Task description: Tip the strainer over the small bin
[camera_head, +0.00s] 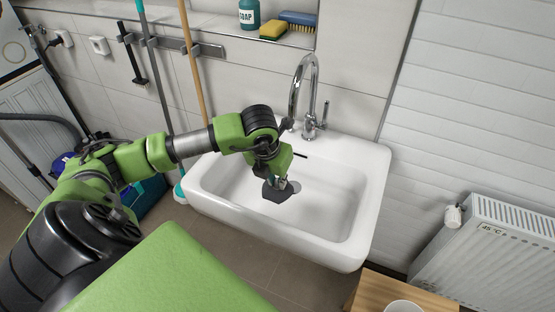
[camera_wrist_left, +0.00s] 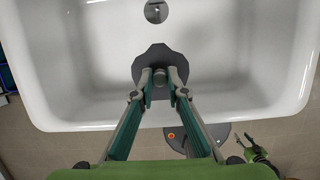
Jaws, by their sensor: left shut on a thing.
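The strainer (camera_wrist_left: 160,52) is a flat dark grey piece with a small knob in its middle. My left gripper (camera_head: 282,183) is shut on it, and its two fingers (camera_wrist_left: 160,76) meet at the knob. It is held over the white sink basin (camera_head: 325,222); the strainer also shows in the head view (camera_head: 280,194). The underside of the strainer is hidden. A white round vessel (camera_head: 403,307), likely the small bin, is cut off at the bottom edge. My right gripper (camera_wrist_left: 248,146) seems to show small, low at the right; its opening is unclear.
The vessel stands on a wooden top (camera_head: 378,292) right of the sink. A chrome tap (camera_head: 306,95) rises behind the basin. The drain (camera_wrist_left: 156,11) lies uncovered. A radiator (camera_head: 492,250) stands at the right. Soap (camera_head: 249,14) and sponges are on the ledge.

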